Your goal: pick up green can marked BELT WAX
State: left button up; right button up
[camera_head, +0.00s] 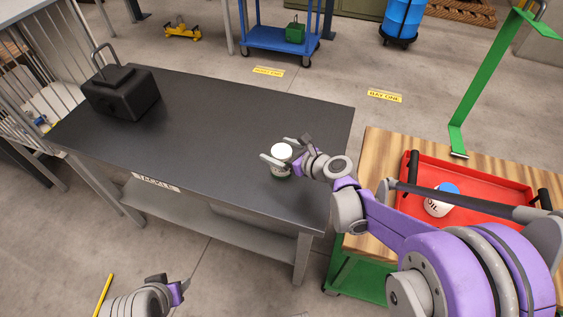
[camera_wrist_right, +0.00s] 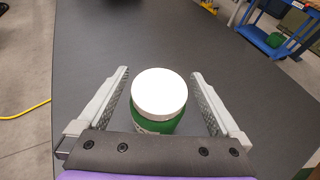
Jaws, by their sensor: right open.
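A green can with a white lid (camera_head: 281,153) stands upright on the dark table (camera_head: 200,130), near its right front part. In the right wrist view the can (camera_wrist_right: 159,97) sits between the two fingers, with a gap on each side; its label is mostly hidden. My right gripper (camera_head: 275,158) is open around the can, and the fingers also show in the right wrist view (camera_wrist_right: 160,103). My left gripper (camera_head: 172,288) is at the bottom left of the head view, away from the table; its fingers are not clear.
A black box-like thing with a handle (camera_head: 121,92) stands at the table's far left. A red tray (camera_head: 478,174) with a white and blue OIL container (camera_head: 441,201) lies on the wooden-topped cart (camera_head: 376,150) at right. The middle of the table is clear.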

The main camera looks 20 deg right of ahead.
jog(key=shift+x, duration=1.1)
grip_shut()
